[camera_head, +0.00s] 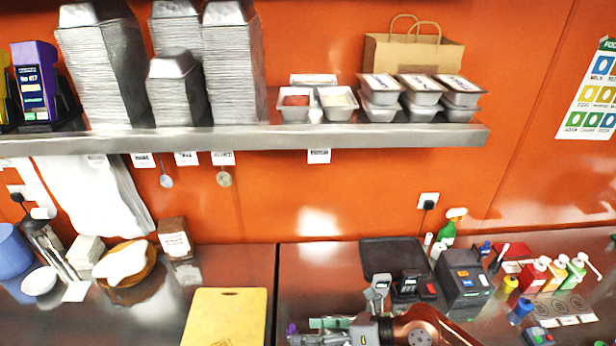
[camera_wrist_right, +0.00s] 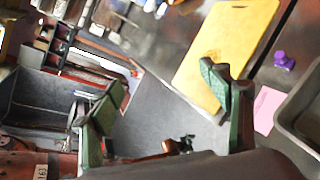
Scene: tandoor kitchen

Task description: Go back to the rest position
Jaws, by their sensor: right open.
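My right gripper (camera_head: 350,308) is at the bottom of the head view, low over the front of the steel counter, right of the yellow cutting board (camera_head: 226,318). In the right wrist view my right gripper (camera_wrist_right: 166,95) has its two green-padded fingers wide apart, with nothing between them. Grey floor shows beyond the gap. The board (camera_wrist_right: 222,50) also shows there, past the right-hand finger. My left gripper is in neither view.
A shelf (camera_head: 300,137) with stacked foil trays and a paper bag (camera_head: 412,52) runs above the counter. A black tray (camera_head: 392,256), a card terminal (camera_head: 409,286), a dark boxy device (camera_head: 463,278) and several bottles stand right. A bread basket (camera_head: 126,270) stands left.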

